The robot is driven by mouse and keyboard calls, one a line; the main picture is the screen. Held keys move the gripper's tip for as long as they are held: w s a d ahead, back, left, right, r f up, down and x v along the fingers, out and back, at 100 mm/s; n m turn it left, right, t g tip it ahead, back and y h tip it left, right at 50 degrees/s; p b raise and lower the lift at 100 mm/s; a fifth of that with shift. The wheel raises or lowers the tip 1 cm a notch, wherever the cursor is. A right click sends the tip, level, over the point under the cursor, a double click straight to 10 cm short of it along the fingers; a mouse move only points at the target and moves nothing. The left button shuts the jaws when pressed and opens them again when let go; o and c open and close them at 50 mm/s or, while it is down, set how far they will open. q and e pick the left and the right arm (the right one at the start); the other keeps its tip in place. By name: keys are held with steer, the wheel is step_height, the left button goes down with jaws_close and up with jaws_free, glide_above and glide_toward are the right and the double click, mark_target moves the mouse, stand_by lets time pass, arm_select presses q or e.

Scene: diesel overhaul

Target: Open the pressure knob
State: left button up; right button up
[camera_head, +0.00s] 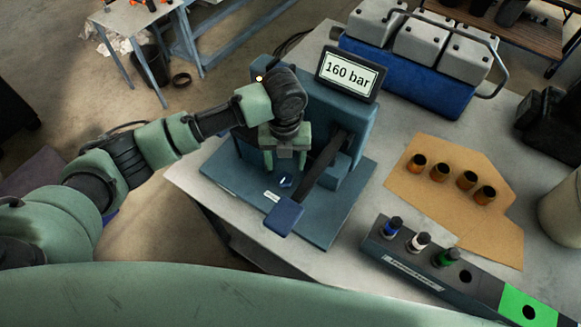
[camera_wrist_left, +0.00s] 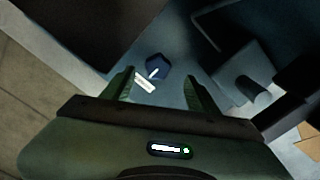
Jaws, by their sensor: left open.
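The pressure knob (camera_head: 286,182) is a small dark blue knob with a white pointer mark, low on the base of a blue test stand (camera_head: 325,225). A small white label (camera_head: 272,195) sits beside it. The knob also shows in the left wrist view (camera_wrist_left: 156,67), just beyond the fingertips and between their lines. My left gripper (camera_head: 285,165) points down above the knob, open and empty, with its fingers (camera_wrist_left: 158,82) apart from it. A display (camera_head: 347,74) on the stand reads 160 bar. My right gripper is not in view.
A dark lever with a blue end pad (camera_head: 284,216) slants close to the right of my left gripper. Copper-coloured sleeves (camera_head: 439,172) stand on brown card (camera_head: 420,195). A rack (camera_head: 380,252) holds small bottles. A blue-grey engine part (camera_head: 410,70) stands behind. Bare table lies around the stand.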

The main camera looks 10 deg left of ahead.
mark_target(285, 178)
arm_select(q)
steer(key=f, duration=0.2)
steer(key=s+f+p, duration=0.1)
steer(key=shift+a+f, duration=0.15)
steer(key=shift+f, duration=0.25)
steer(key=shift+w+f+p, duration=0.2)
steer(key=shift+f+p, duration=0.2)
steer(key=shift+f, duration=1.1)
steer(key=c, duration=1.3)
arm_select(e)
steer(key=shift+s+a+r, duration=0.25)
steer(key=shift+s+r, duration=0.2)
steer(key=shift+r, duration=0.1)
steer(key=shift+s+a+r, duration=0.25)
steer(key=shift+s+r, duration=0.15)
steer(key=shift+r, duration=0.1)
